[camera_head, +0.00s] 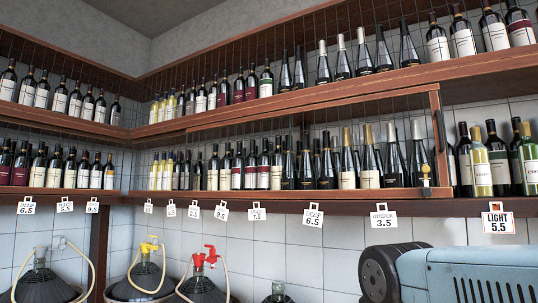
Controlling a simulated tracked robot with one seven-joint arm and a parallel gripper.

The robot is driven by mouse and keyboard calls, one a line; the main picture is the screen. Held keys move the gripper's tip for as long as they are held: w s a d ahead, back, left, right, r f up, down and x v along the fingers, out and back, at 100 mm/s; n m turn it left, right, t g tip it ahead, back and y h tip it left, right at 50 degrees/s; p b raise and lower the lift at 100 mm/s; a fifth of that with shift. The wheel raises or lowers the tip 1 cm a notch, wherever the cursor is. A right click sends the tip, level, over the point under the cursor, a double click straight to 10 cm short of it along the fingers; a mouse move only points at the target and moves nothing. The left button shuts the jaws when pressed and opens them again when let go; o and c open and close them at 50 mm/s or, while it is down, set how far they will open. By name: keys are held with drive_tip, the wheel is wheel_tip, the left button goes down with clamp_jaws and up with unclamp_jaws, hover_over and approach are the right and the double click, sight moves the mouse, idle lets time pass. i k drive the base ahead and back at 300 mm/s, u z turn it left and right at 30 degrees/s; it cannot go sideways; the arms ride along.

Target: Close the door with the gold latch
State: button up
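A wood-framed door (437,140) stands at the front of the middle shelf, right of centre, with bottles showing through it. A small gold latch (426,175) is low at its right end. A small dark fitting (437,118) is on the right upright above the latch. I cannot tell for sure how far the door stands from the shelf front. My gripper is not in view.
Wooden shelves (300,101) with several bottles line both walls. White price tags (313,217) hang below the lower shelf edge. Dark demijohns (145,278) with red and yellow taps stand at the lower left. A blue-grey body with a black round part fills the lower right.

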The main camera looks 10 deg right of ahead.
sight(445, 190)
drive_tip(key=u, duration=0.1)
drive_tip(key=k, duration=0.5)
drive_tip(key=u, duration=0.7)
drive_tip(key=i, duration=0.8)
drive_tip(key=z, duration=2.75)
drive_tip(key=i, duration=0.4)
